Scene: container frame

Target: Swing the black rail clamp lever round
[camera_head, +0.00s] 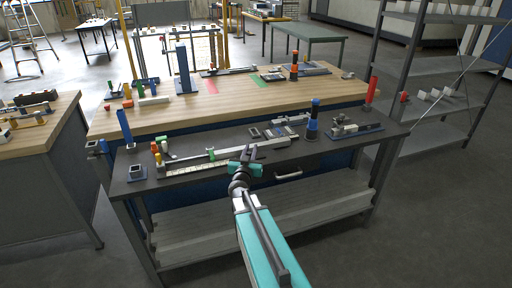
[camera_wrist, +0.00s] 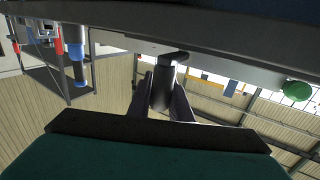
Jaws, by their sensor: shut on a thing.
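The black rail clamp lever (camera_wrist: 165,77) is between the two dark fingers of my gripper (camera_wrist: 163,92) in the wrist view, and the fingers are shut on it. Its upper end meets the underside of a pale grey rail (camera_wrist: 225,66) in that tilted picture. In the head view, my gripper (camera_head: 245,157) is at the front of the dark bench, over the long grey rail (camera_head: 225,153). There the lever is small and mostly hidden by the fingers, so its exact angle cannot be told.
A green knob (camera_wrist: 297,91) shows by the rail at the right of the wrist view. On the dark bench, a blue post (camera_head: 125,127) stands left and a blue-black cylinder (camera_head: 313,120) right. A ruler-like strip (camera_head: 185,169) lies along the front left.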

